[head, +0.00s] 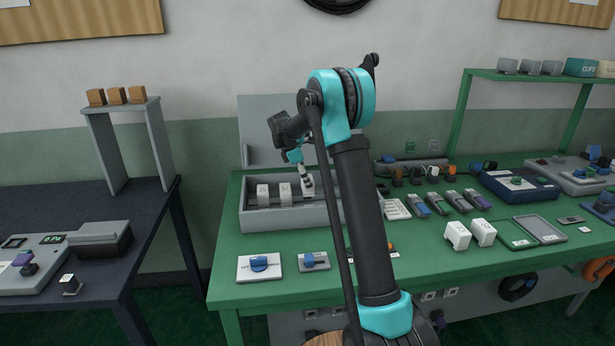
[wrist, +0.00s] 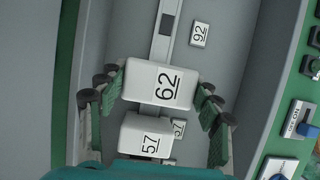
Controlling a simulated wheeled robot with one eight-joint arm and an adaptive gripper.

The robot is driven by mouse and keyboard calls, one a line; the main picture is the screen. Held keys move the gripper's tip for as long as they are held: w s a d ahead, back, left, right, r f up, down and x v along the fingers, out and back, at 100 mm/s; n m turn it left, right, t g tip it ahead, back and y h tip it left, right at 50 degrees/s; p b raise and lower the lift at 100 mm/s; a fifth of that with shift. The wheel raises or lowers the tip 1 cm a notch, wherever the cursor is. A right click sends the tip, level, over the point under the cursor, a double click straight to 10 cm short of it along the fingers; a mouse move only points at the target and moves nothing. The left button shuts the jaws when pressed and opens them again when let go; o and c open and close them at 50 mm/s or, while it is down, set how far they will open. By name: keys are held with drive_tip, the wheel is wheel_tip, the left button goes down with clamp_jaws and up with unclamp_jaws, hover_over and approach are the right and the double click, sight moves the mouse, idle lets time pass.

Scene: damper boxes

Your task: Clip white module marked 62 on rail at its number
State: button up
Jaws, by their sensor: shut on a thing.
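The white module marked 62 (wrist: 158,85) is between the green fingers of my gripper (wrist: 160,95) in the wrist view, and my gripper is shut on it. In the head view my gripper (head: 304,174) holds the white module (head: 308,187) over the grey open box (head: 290,217). The rail (wrist: 165,28) runs under the module in the wrist view. A white module marked 57 (wrist: 146,137) is close beside the held one, with a 57 label (wrist: 179,128) next to it. Another label (wrist: 199,34) seems to read 92. Whether module 62 touches the rail cannot be told.
Two white modules (head: 263,194) (head: 285,193) stand in the box left of the held one. The box walls are close around my gripper. Two more white modules (head: 457,235) (head: 483,232) stand on the green table to the right. Blue-knobbed switches (head: 259,265) are in front.

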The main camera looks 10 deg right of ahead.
drive_tip(key=shift+f, duration=0.65)
drive_tip(key=shift+f, duration=1)
drive_tip(key=o, duration=1.8)
drive_tip(key=shift+c, duration=0.2)
